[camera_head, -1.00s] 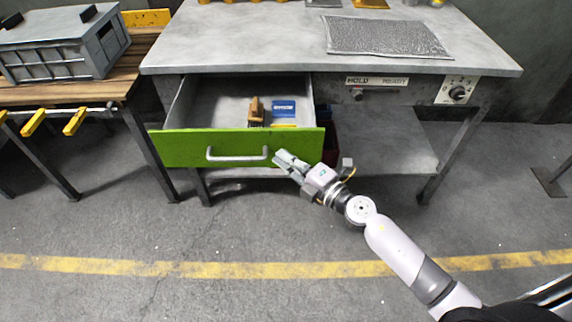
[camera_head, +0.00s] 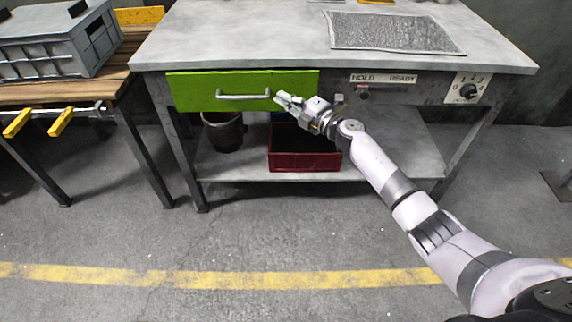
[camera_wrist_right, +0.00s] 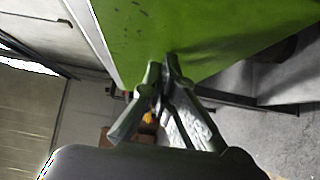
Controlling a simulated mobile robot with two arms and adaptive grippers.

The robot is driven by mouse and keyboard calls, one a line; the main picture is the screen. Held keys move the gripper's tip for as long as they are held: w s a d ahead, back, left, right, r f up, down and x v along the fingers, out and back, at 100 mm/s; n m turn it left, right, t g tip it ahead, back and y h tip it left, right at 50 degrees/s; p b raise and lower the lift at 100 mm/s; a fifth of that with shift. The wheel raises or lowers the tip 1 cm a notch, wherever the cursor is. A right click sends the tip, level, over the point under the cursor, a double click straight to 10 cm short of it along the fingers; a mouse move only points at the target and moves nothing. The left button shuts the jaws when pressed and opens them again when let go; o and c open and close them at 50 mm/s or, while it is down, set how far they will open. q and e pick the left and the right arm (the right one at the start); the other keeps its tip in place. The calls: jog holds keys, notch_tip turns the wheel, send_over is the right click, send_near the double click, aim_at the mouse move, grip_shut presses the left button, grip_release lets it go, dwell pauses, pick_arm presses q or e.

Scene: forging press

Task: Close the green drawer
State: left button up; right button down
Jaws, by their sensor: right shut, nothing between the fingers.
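The green drawer (camera_head: 190,92) is in under the grey workbench top in the head view, its front in line with the bench frame and its inside hidden. Its pale bar handle (camera_head: 243,96) runs across the middle of the front. My right gripper (camera_head: 280,97) is shut and empty, at the right end of the handle, close against the drawer front. In the right wrist view the shut fingertips (camera_wrist_right: 163,62) meet the green front (camera_wrist_right: 215,35); I cannot tell if they touch it. My left gripper is not in view.
The workbench (camera_head: 230,45) bears a grey textured mat (camera_head: 390,32). Its lower shelf holds a red bin (camera_head: 290,160) and a dark bucket (camera_head: 223,132). A control dial (camera_head: 468,90) sits at the right. A wooden table (camera_head: 95,75) with a grey crate (camera_head: 55,50) stands left.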

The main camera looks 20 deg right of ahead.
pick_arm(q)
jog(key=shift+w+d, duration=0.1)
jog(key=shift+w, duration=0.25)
pick_arm(e)
jog(key=shift+w+d+r, duration=0.1)
jog(key=shift+w+d, duration=0.05)
jog(key=shift+w, duration=0.35)
jog(key=shift+w+d+r, duration=0.1)
jog(key=shift+w+d, duration=0.05)
jog(key=shift+w, duration=0.3)
jog(key=shift+d+r, duration=0.1)
jog(key=shift+r, duration=0.05)
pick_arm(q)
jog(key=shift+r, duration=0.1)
